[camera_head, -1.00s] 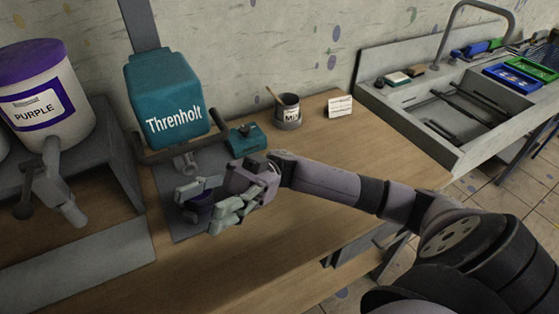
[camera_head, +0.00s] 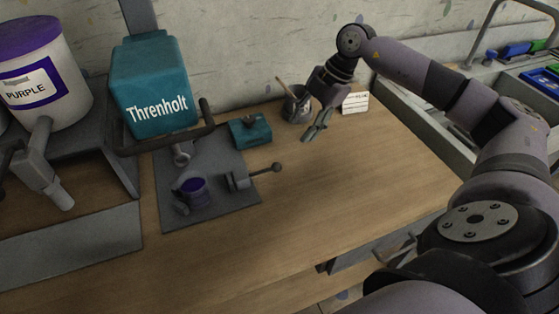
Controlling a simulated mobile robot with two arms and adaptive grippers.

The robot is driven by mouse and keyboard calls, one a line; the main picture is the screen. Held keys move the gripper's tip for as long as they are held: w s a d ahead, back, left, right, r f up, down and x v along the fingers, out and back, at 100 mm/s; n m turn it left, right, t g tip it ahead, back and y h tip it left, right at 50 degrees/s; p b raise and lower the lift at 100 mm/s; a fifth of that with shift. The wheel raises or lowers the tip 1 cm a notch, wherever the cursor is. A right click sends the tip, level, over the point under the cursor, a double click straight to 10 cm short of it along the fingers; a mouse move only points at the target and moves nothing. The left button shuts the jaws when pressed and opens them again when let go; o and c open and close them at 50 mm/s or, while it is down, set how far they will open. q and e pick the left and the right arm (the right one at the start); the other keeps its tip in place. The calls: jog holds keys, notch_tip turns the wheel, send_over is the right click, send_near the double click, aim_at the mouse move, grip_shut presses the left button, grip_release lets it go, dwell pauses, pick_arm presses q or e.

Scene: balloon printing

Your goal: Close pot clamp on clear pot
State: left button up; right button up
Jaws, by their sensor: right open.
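The clear pot (camera_head: 194,189), with purple inside, stands on the grey base plate (camera_head: 225,212) under the teal Threnholt machine (camera_head: 158,85). The pot clamp (camera_head: 238,181) sits just right of the pot on the plate. Its lever points right and ends in a dark ball knob (camera_head: 277,167). I cannot tell whether the clamp touches the pot. My right gripper (camera_head: 316,135) is open and empty above the table, up and right of the knob and apart from it. My left gripper is not in view.
A small teal block (camera_head: 250,130) stands behind the clamp. The mix cup (camera_head: 297,104) with a stick stands close behind my right gripper, beside a white card (camera_head: 356,101). The purple paint bucket (camera_head: 42,75) is at left. The wooden table (camera_head: 350,190) is clear at right.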

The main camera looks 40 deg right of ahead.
aim_at(279, 164)
jog(key=p+x, duration=0.2)
jog(key=x, duration=1.1)
jog(key=shift+a+f, duration=0.1)
jog(key=shift+a, duration=0.05)
jog(key=shift+w+a+f, duration=0.1)
jog(key=shift+a+f, duration=0.05)
jog(key=shift+f, duration=0.45)
jog(key=shift+c, duration=0.4)
grip_shut()
